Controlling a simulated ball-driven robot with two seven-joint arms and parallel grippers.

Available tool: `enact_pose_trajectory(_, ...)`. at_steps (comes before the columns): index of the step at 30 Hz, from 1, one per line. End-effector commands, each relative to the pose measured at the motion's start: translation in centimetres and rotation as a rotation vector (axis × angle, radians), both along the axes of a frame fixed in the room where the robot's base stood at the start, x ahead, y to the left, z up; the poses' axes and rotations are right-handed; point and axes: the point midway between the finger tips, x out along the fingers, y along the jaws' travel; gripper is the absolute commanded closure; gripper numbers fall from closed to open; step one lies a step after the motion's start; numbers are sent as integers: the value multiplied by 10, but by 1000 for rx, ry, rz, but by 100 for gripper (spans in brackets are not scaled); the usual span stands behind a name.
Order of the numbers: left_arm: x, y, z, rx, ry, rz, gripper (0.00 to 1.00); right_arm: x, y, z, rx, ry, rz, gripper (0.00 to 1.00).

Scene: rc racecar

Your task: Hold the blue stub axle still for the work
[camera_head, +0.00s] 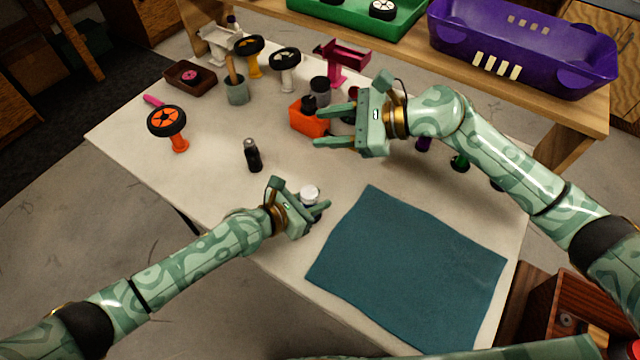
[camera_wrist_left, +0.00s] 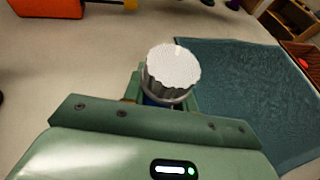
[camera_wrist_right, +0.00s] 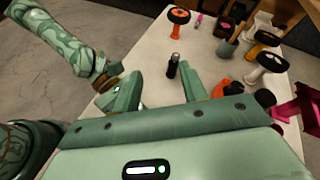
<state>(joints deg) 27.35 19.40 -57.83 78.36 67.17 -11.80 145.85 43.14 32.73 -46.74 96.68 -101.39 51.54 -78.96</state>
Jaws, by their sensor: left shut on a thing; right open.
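My left gripper (camera_head: 316,209) is shut low over the pale table, beside the teal mat. In the left wrist view its jaws (camera_wrist_left: 166,100) close around a small part with a white ribbed cap (camera_wrist_left: 172,68) on top. A bit of blue (camera_wrist_left: 152,101) shows under the cap, which fits the blue stub axle; the rest is hidden by the jaws. The cap also shows in the head view (camera_head: 309,192). My right gripper (camera_head: 327,126) is open and empty above the table, near an orange block-shaped part (camera_head: 306,119). Its spread fingers (camera_wrist_right: 152,88) show in the right wrist view.
A small dark bottle (camera_head: 252,156) stands between the left gripper and an orange stand with a wheel (camera_head: 167,121). Several wheels on stands, a grey cup (camera_head: 237,93) and a pink stand (camera_head: 344,57) line the back. The teal mat (camera_head: 405,265) is bare. A purple car body (camera_head: 530,50) lies behind.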

Motion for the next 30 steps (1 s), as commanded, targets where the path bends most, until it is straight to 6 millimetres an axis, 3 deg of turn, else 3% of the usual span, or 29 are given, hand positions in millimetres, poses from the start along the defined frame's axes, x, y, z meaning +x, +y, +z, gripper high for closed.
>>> enact_pose_trajectory(1, 0, 0, 0, 1, 1, 0, 97, 5, 13, 18, -51, -40, 54, 57)
enact_pose_trajectory(3, 0, 0, 0, 1, 1, 0, 97, 6, 28, 30, -152, -66, 127, 57)
enact_pose_trajectory(8, 0, 0, 0, 1, 1, 0, 97, 2, 33, 31, -452, -40, 237, 57)
enact_pose_trajectory(13, 0, 0, 0, 1, 1, 0, 97, -18, 1, -16, -740, 157, 251, 57)
enact_pose_trajectory(17, 0, 0, 0, 1, 1, 0, 97, -25, -9, -23, -786, 238, 235, 57)
enact_pose_trajectory(22, 0, 0, 0, 1, 1, 0, 97, -30, -1, -44, -789, 262, 233, 57)
enact_pose_trajectory(30, 0, 0, -1, 1, 1, 0, 97, -35, 21, -99, -787, 261, 233, 57)
